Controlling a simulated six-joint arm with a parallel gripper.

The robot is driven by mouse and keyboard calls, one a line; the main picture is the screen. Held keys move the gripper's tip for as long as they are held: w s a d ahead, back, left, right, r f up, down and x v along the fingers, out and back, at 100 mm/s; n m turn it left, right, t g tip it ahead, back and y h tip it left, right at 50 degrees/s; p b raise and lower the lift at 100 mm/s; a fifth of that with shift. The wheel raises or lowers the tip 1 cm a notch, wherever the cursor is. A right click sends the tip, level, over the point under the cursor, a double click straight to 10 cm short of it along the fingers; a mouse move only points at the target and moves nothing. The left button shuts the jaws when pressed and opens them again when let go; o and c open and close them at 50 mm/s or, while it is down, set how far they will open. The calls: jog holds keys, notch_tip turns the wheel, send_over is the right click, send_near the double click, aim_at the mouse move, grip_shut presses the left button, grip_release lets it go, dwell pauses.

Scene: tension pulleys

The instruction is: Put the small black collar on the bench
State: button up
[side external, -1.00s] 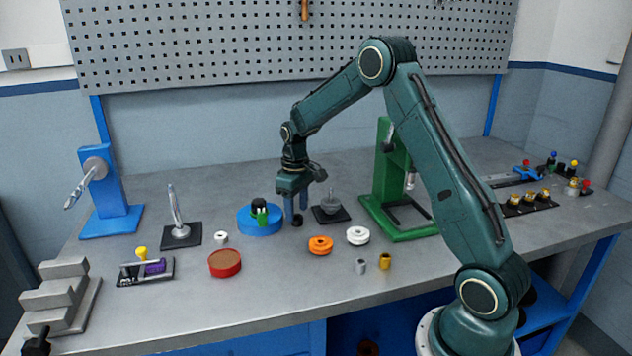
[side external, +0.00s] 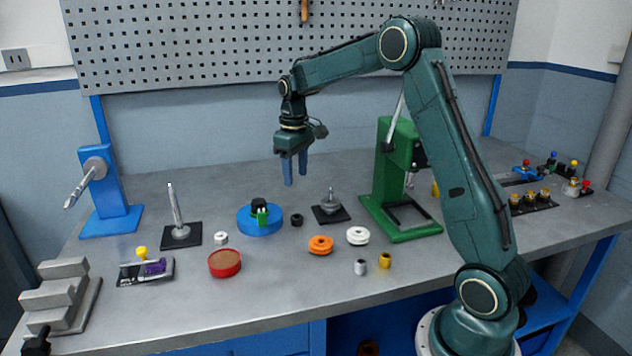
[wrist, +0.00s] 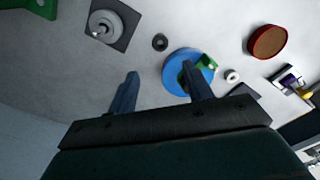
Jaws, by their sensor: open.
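The small black collar (side external: 297,220) lies on the grey bench (side external: 330,285), just right of the round blue base (side external: 262,228) and apart from it. In the wrist view the collar (wrist: 160,42) shows as a dark ring with a hole, beyond my fingertips. My gripper (side external: 296,182) hangs above the bench, well clear of the collar, with its blue fingers apart and nothing between them. In the wrist view the gripper (wrist: 160,72) shows its two fingers spread and empty.
A black plate with a grey stepped piece (side external: 331,205) stands right of the collar. A green press (side external: 385,185) stands at the right.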

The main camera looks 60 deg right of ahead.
dwell(0.4)
jog(key=s+a+r+t, duration=0.2)
jog(key=s+a+r, duration=0.4)
jog(key=s+a, duration=0.25)
jog(key=s+a+r+t, duration=0.2)
jog(key=s+a+r, duration=0.4)
jog(key=s, duration=0.4)
jog(key=s+a+f, duration=0.2)
jog(key=s, duration=0.2)
jog(key=s+a+f+t, duration=0.1)
jog(key=s+a, duration=0.1)
jog(key=s, duration=0.3)
jog(key=shift+s+a+f+t, duration=0.25)
jog(key=shift+f+t, duration=0.05)
jog(key=shift+f, duration=0.1)
